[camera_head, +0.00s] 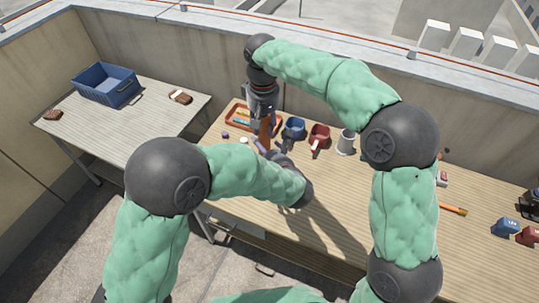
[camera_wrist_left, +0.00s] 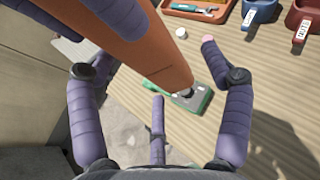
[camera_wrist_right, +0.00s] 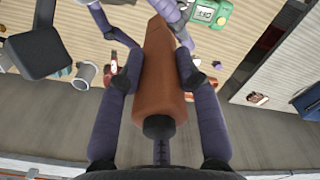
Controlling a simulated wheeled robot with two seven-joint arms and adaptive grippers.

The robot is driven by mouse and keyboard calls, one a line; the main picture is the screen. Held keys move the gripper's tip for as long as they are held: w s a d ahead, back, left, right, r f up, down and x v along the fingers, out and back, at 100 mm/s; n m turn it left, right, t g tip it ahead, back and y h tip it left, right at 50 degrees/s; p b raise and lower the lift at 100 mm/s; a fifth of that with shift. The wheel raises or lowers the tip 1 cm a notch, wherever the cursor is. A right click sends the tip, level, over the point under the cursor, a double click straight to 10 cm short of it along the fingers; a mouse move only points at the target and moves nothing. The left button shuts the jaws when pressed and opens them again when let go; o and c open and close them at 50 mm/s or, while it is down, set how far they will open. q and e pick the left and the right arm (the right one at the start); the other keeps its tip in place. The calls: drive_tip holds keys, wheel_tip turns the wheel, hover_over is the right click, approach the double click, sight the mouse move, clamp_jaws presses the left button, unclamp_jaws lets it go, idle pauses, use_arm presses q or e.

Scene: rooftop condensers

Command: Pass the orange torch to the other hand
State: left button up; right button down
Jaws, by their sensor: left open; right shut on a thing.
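The orange torch (camera_head: 265,128) hangs below my right gripper (camera_head: 263,104) over the table. In the right wrist view my right fingers (camera_wrist_right: 158,85) are shut around the torch (camera_wrist_right: 160,60), with its dark end towards the palm. My left gripper (camera_head: 270,152) is low beside the torch's lower part.
A green device (camera_wrist_left: 205,97) lies on the worktable under the torch. A red tray (camera_head: 240,113), a blue bin (camera_head: 293,129), a red bin (camera_head: 318,138) and a grey mug (camera_head: 346,143) stand behind. A blue crate (camera_head: 106,88) is on the left table.

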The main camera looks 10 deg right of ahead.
use_arm(q)
drive_tip(key=shift+w+a+f, duration=0.2)
drive_tip(key=shift+w+f, duration=0.1)
drive_tip(key=shift+w, duration=0.35)
drive_tip(key=c, duration=1.5)
drive_tip(key=shift+o, duration=0.2)
use_arm(e)
drive_tip(key=c, duration=0.8)
unclamp_jaws()
